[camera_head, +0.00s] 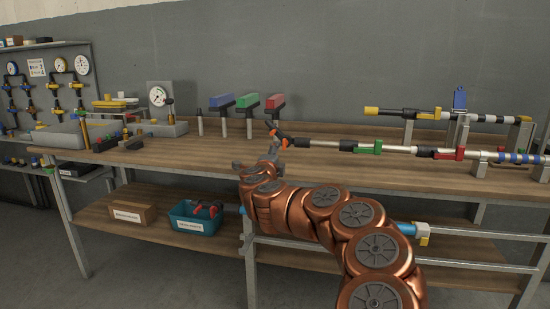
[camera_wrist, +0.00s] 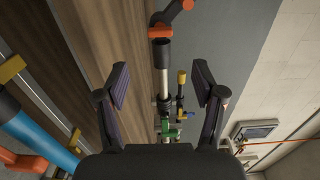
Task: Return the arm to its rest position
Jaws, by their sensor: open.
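My gripper (camera_head: 262,164) is at the end of my copper-coloured arm, which reaches over the front of the workbench (camera_head: 215,152). In the wrist view my gripper (camera_wrist: 160,78) is open, its two dark fingers spread wide apart. A long rod (camera_head: 322,144) with black, green, red and blue sections lies across the bench just beyond the gripper. In the wrist view this rod (camera_wrist: 162,84) shows in the gap between the fingers, with no finger touching it that I can see. Its orange end lies near the gripper.
A second rod (camera_head: 485,118) sits on stands at the right. Blue, green and red-topped tools (camera_head: 247,101) stand at the back. A teal bin (camera_head: 194,224) and a brown box (camera_head: 131,213) are on the lower shelf. Gauges hang at the left. Floor in front is clear.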

